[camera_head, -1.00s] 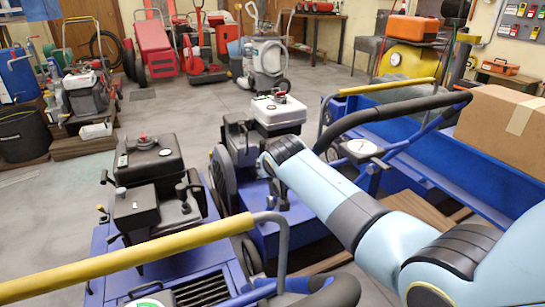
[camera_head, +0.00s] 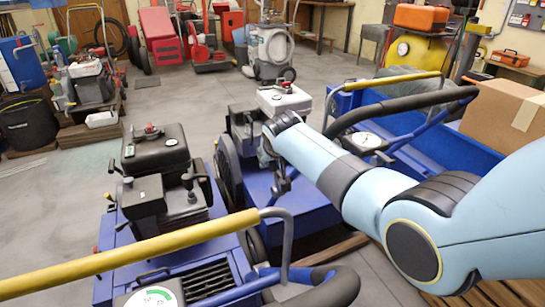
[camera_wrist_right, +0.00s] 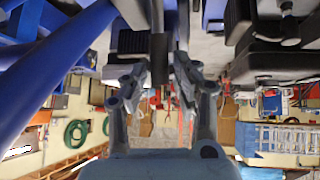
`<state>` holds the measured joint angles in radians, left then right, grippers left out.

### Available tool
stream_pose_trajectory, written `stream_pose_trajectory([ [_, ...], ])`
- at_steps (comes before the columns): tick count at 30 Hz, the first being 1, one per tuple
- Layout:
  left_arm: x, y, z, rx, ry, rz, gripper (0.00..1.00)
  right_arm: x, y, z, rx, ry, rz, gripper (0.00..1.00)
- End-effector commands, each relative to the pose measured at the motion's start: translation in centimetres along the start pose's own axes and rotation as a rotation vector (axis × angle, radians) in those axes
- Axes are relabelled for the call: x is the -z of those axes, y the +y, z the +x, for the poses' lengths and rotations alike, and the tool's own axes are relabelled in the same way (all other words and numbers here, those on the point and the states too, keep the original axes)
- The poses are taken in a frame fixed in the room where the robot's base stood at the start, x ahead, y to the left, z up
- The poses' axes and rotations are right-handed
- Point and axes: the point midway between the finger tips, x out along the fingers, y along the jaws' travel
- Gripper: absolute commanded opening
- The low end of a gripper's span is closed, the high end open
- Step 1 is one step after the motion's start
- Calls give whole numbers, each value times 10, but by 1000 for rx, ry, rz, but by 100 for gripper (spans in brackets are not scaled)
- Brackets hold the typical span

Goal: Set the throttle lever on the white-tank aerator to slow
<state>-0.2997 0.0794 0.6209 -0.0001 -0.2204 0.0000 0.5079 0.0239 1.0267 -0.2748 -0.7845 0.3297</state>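The white-tank aerator (camera_head: 284,98) is the blue machine with a white tank in the middle of the head view. Its dark engine and a dark upright part (camera_head: 282,178) show beside my right arm's end. I cannot pick out the throttle lever for sure. My right arm reaches in from the right, and its far end hides part of the engine. In the wrist view my right gripper (camera_wrist_right: 161,78) has its fingers apart, with a dark bar-like part between or just beyond them; contact is unclear. My left gripper is not in view.
A black-tank aerator (camera_head: 157,152) stands at left, with a yellow bar (camera_head: 130,254) in front. At right are another blue machine with a dark hoop handle (camera_head: 400,112) and a cardboard box (camera_head: 500,115). Clear floor (camera_head: 190,95) lies behind the aerators.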

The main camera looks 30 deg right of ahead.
Motion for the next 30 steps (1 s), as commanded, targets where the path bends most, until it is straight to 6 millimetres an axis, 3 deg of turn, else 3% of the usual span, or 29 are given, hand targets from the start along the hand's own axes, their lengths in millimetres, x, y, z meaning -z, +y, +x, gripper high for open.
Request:
stream_pose_trajectory([
  [11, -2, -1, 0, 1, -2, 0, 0, -1, 0, -8, 0, -1, 1, 28],
  [24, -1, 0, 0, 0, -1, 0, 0, -1, -1, -86, 2, 1, 1, 28],
  [30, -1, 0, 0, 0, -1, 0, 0, 0, 0, -112, 0, -1, 1, 28],
])
